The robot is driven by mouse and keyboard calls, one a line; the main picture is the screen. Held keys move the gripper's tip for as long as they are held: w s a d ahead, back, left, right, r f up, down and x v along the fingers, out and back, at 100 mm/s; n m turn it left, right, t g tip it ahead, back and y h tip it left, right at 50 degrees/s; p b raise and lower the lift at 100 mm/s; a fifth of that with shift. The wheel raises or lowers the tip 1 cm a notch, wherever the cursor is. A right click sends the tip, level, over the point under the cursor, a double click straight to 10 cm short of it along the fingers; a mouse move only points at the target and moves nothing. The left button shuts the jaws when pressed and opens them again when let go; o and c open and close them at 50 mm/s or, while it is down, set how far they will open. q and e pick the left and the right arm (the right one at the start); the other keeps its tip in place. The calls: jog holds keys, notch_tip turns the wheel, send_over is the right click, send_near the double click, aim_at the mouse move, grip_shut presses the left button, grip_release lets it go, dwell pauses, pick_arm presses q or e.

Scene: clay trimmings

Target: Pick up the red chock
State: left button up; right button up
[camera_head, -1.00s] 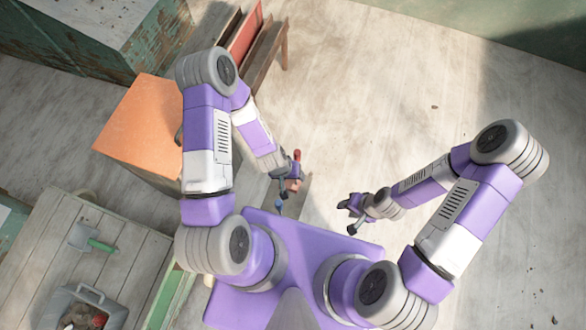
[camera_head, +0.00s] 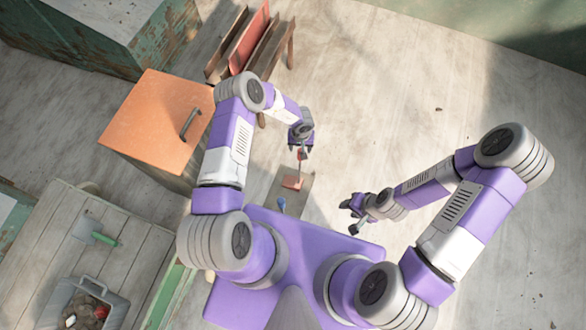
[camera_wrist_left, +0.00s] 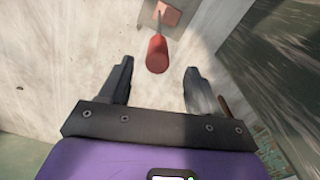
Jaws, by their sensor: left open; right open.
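The red chock stands on a narrow grey board in front of my base. In the head view its pinkish-red block (camera_head: 292,183) shows, with a thin rod rising from it towards my left gripper. In the left wrist view its red cylindrical grip (camera_wrist_left: 157,52) points at the camera, and the block (camera_wrist_left: 168,14) shows beyond it. My left gripper (camera_head: 300,148) is open above the chock. In the wrist view the grip's end lies between the left fingertips (camera_wrist_left: 158,68), touching neither. My right gripper (camera_head: 352,215) is open and empty, off to the right.
A small blue-topped thing (camera_head: 281,203) stands near the chock. An orange-topped cabinet (camera_head: 150,120) with a dark handle is at left. A slatted table (camera_head: 60,225) carries a green-handled tool (camera_head: 100,238) and a grey bin (camera_head: 70,290). Floor at right is clear.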

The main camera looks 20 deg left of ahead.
pick_arm(q)
jog(key=f, duration=0.2)
jog(key=f+b, duration=0.1)
jog(key=f, duration=0.1)
jog(key=f+b, duration=0.1)
jog(key=f, duration=0.2)
jog(key=shift+w, duration=0.35)
jog(key=shift+r, duration=0.1)
jog(key=c, duration=1.1)
